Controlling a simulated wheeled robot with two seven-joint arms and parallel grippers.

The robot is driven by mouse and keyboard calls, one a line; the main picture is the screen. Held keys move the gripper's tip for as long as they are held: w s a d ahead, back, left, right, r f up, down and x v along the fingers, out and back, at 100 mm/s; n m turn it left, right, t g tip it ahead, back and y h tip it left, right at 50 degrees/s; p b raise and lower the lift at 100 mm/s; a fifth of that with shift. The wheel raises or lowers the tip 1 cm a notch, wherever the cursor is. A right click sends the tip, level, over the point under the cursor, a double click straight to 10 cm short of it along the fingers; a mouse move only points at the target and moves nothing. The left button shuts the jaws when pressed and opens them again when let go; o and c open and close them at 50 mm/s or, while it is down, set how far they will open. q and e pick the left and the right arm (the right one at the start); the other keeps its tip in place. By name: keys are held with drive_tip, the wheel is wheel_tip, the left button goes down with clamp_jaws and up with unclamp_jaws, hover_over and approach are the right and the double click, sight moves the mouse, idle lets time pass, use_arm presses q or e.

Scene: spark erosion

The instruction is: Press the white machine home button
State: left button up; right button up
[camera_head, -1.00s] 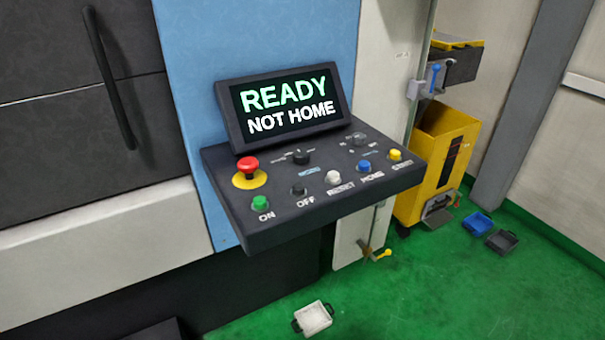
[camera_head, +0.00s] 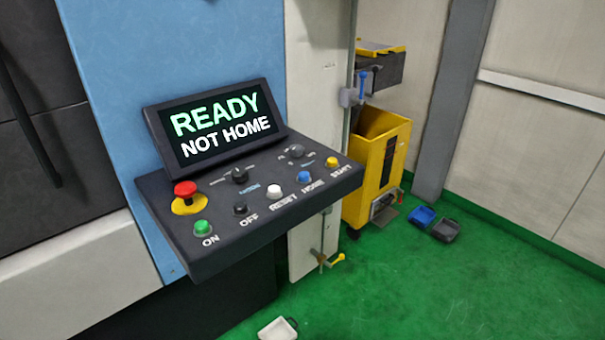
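The machine's control panel (camera_head: 230,246) juts out at the left middle of the head view. Its front row has a green ON button (camera_head: 202,229), a black OFF button (camera_head: 240,208), a white button (camera_head: 273,191) labelled RESET, a blue button (camera_head: 304,177) labelled HOME and a yellow START button (camera_head: 332,162). The white button is not the one labelled HOME. The screen (camera_head: 216,124) reads "READY" in green and "NOT HOME" in white. Neither of my grippers is in view.
A red emergency stop (camera_head: 185,189) on a yellow base and dark knobs (camera_head: 239,174) sit on the panel. A yellow bin (camera_head: 373,185) stands right of it. Blue (camera_head: 422,216), dark (camera_head: 446,230) and white (camera_head: 279,329) trays lie on the green floor, which is open at the right.

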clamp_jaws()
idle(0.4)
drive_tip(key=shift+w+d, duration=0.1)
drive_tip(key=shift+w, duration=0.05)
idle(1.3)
